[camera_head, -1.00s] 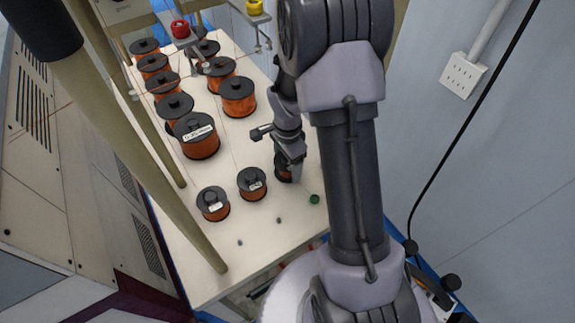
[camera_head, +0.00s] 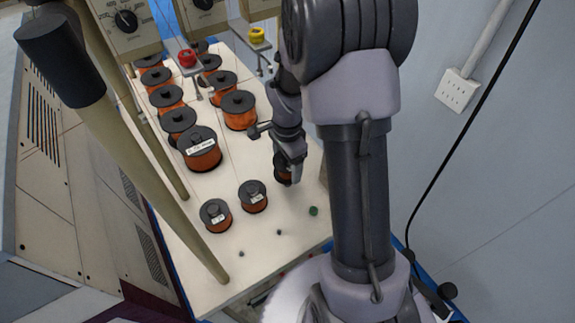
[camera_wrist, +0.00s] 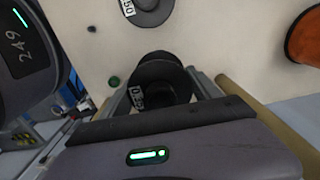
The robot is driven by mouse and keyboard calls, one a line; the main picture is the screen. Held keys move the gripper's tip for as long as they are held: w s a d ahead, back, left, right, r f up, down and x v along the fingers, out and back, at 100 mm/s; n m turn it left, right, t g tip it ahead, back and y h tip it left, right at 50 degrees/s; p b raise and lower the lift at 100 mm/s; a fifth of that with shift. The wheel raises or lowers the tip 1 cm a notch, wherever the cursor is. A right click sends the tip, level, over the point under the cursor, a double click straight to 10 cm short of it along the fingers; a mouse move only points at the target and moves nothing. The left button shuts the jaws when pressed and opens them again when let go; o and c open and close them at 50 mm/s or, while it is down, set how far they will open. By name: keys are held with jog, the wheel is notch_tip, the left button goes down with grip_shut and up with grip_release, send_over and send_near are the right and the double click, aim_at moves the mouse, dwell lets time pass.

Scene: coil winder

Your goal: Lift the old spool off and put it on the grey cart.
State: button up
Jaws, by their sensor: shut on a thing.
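A small black-flanged spool with copper winding (camera_head: 281,167) is at the right end of the front row on the white tabletop (camera_head: 270,238). My gripper (camera_head: 291,174) points down over it and hides much of it. In the wrist view the spool (camera_wrist: 160,75) sits between the two fingers of my gripper (camera_wrist: 163,98), black flange and a part-hidden white label facing me. The jaws are shut on it. I cannot tell how far it is from the tabletop. I cannot make out a grey cart in either view.
Two similar small spools stand to the left, one near (camera_head: 253,197) and one farther (camera_head: 215,215). Larger orange spools (camera_head: 201,150) stand in rows behind. A green knob (camera_head: 313,211) is on the tabletop. A tan post (camera_head: 150,155) crosses at left; a wall socket (camera_head: 456,91) is at right.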

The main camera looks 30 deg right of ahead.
jog(key=s+a+b, duration=0.5)
jog(key=s+a, duration=0.4)
jog(key=s, duration=0.5)
jog(key=shift+s+a, duration=0.15)
jog(key=shift+a, duration=0.15)
jog(key=shift+f, duration=0.15)
